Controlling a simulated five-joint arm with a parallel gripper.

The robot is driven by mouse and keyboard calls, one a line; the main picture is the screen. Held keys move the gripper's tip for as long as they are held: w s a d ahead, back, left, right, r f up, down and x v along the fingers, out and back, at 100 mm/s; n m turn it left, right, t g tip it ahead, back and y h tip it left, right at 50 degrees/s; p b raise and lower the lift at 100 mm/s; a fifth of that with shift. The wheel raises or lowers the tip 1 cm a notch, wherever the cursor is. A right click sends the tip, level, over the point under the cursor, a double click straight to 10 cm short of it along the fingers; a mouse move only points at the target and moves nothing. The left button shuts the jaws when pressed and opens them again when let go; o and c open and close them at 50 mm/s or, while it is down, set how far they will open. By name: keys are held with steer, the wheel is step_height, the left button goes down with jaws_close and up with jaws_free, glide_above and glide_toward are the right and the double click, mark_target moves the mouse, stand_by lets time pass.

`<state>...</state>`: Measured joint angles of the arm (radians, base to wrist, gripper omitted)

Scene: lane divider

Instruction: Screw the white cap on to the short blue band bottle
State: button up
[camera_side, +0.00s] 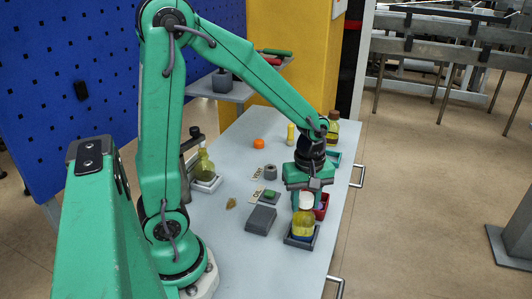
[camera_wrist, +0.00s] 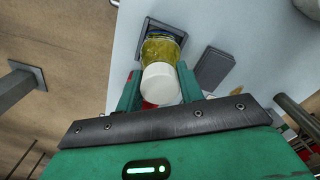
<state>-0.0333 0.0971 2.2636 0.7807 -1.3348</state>
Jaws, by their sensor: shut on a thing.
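The short blue band bottle (camera_side: 303,221), with yellow contents, stands upright in a dark square tray (camera_side: 288,240) near the front right edge of the bench. In the wrist view the bottle (camera_wrist: 161,48) is beyond the cap, with a bit of blue at its far end. The white cap (camera_side: 306,201) is at the bottle's mouth; it shows large in the wrist view (camera_wrist: 160,84). My gripper (camera_wrist: 159,78) is shut on the white cap, one green finger on each side. Whether the cap's thread has caught is hidden.
A red tray (camera_side: 322,206) is close behind the bottle's tray, and a grey block (camera_side: 261,220) lies to its left. Farther back are an orange cap (camera_side: 258,143), a yellow bottle (camera_side: 291,134), a brown bottle (camera_side: 333,127) and a green flask (camera_side: 203,168).

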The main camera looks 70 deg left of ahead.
steer(key=shift+m, duration=1.1)
steer(key=shift+m, duration=0.6)
steer(key=shift+m, duration=0.8)
steer(key=shift+m, duration=0.3)
steer(key=shift+m, duration=0.6)
